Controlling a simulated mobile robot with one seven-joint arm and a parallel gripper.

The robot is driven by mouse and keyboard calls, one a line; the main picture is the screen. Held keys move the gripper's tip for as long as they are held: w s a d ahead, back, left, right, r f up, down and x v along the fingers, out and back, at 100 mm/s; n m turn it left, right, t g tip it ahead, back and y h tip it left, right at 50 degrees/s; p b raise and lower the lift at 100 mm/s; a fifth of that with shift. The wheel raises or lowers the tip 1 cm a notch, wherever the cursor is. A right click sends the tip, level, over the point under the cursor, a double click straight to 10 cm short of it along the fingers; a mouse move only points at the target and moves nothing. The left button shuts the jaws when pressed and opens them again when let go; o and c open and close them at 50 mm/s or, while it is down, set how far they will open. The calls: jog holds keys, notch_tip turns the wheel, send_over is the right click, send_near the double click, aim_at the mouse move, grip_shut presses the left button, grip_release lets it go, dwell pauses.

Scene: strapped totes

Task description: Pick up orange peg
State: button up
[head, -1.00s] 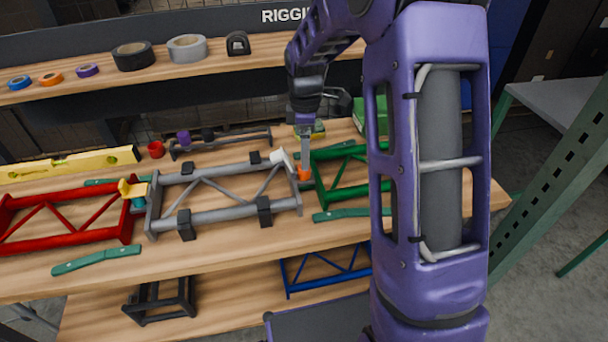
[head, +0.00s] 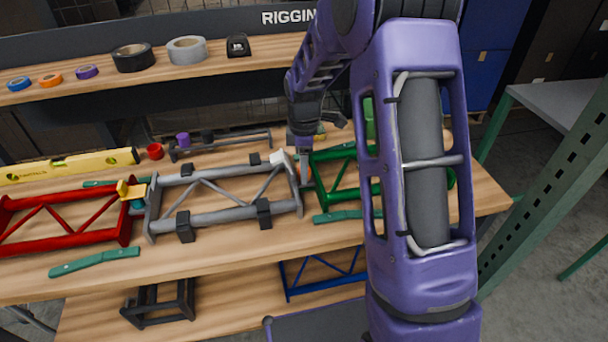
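My gripper (head: 304,170) points down at the gap between the right end of the grey truss frame (head: 225,213) and the green truss frame (head: 322,185). It is small and partly dark in the head view, and whether its fingers are open or shut is not clear. No orange peg can be made out now; the spot where orange showed earlier is at my fingertips, so the peg may be hidden by the fingers or the frame end. A white piece (head: 279,158) sits on the grey frame's upper right corner.
A red truss frame (head: 62,238) with a yellow piece (head: 131,190) stands left. Dark green bars (head: 94,262) lie in front. A yellow level (head: 70,166), red cup (head: 155,151) and purple piece (head: 183,139) are behind. Tape rolls (head: 187,49) line the upper shelf.

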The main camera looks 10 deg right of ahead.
grip_shut()
notch_tip(320, 180, up, 15)
jog(key=p, duration=0.5)
jog(key=shift+p, duration=0.3)
